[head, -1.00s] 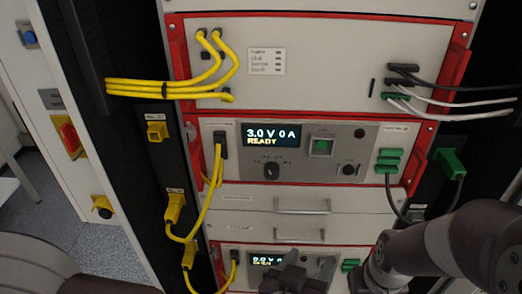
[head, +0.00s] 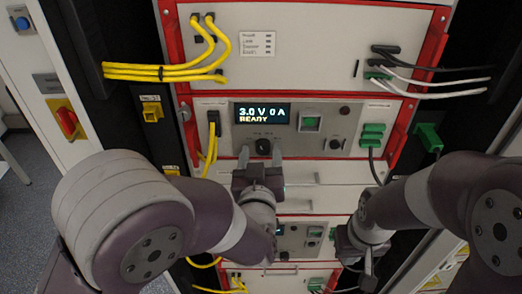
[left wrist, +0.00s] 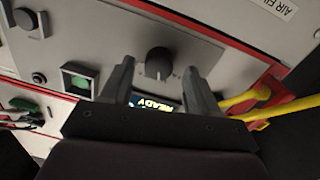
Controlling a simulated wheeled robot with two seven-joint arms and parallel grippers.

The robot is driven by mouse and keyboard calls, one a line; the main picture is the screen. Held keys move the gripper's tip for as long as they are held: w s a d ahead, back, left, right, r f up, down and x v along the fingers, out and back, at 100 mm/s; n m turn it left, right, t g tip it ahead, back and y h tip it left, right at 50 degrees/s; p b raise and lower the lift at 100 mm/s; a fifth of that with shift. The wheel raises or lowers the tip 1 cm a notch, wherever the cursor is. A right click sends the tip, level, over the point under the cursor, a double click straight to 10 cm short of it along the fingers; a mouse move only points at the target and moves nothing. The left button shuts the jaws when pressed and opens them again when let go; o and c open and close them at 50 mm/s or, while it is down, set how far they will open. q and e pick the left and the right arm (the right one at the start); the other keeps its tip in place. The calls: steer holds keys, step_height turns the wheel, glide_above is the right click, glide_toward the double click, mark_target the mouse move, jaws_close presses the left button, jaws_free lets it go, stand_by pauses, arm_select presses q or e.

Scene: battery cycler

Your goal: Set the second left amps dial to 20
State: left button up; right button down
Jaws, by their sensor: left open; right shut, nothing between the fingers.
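The upper unit's black amps dial (head: 263,146) sits below a lit display (head: 262,114) reading 3.0 V 0 A READY. My left gripper (head: 260,158) is open, with its fingers reaching up to either side of this dial. In the left wrist view the dial (left wrist: 159,62) shows between and just beyond the open fingertips (left wrist: 159,70); neither finger clearly touches it. Its scale marks are too small to read. My right gripper (head: 350,248) is lower right, in front of a lower unit, shut and empty.
Yellow cables (head: 209,150) hang at the left, green connectors (head: 372,135) at the right. A lower unit (head: 300,237) is partly hidden by my arms.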

arm_select(q)
steer(key=shift+w+d+f, duration=0.1)
steer(key=shift+w+d, duration=0.05)
steer(key=shift+w, duration=0.2)
steer(key=shift+c, duration=1.2)
steer(key=c, duration=0.8)
arm_select(e)
steer(key=shift+w+d+f, duration=0.1)
steer(key=shift+w, duration=0.2)
arm_select(q)
steer(key=shift+m, duration=0.3)
steer(key=m+p, duration=0.2)
steer(key=m, duration=0.2)
steer(key=shift+m+p, duration=0.65)
steer(key=shift+m, duration=0.85)
arm_select(e)
steer(key=shift+r, duration=1.65)
